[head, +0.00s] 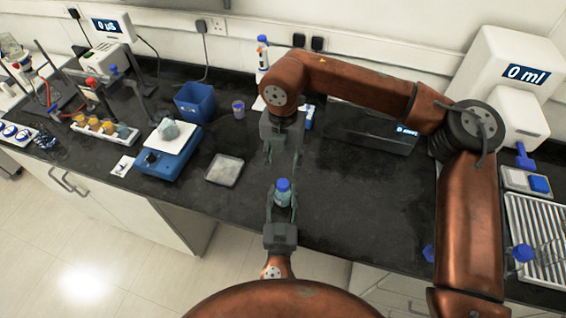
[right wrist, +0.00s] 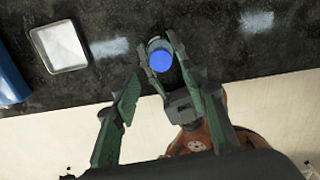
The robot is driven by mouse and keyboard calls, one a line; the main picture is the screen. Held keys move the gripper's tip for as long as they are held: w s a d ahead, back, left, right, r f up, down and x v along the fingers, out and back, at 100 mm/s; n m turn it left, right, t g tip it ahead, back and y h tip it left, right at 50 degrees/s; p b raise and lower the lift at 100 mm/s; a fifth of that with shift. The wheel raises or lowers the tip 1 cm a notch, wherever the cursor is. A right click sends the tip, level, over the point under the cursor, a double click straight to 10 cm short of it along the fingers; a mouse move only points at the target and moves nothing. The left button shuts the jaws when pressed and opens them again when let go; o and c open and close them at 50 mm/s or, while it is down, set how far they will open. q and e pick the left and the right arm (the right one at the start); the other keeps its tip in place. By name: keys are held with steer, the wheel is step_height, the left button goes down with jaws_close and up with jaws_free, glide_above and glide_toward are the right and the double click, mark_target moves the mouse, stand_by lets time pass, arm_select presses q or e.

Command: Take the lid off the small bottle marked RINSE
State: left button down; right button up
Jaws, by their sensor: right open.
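A small bottle (head: 283,198) with a blue lid (head: 283,184) stands upright near the front edge of the bench; I cannot read its marking. My left gripper (head: 282,194) comes from the front edge and has its fingers closed around the bottle's body, below the lid. My right gripper (head: 283,160) is open and empty, its fingers pointing down, a little behind the bottle in the head view. In the right wrist view the blue lid (right wrist: 160,58) shows from above between the left gripper's fingers, beyond my open right fingers (right wrist: 168,112).
A square white dish (head: 225,169) and a blue balance (head: 168,160) are on the left, with a blue bin (head: 195,102) behind. A dark device (head: 370,133) stands behind on the right. A metal rack (head: 540,240) is far right. The bench right of the bottle is clear.

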mark_target(283, 183)
steer(key=m, duration=1.4)
steer(key=shift+f+m, duration=0.3)
steer(key=shift+f, duration=3.7)
steer(key=shift+c, duration=0.3)
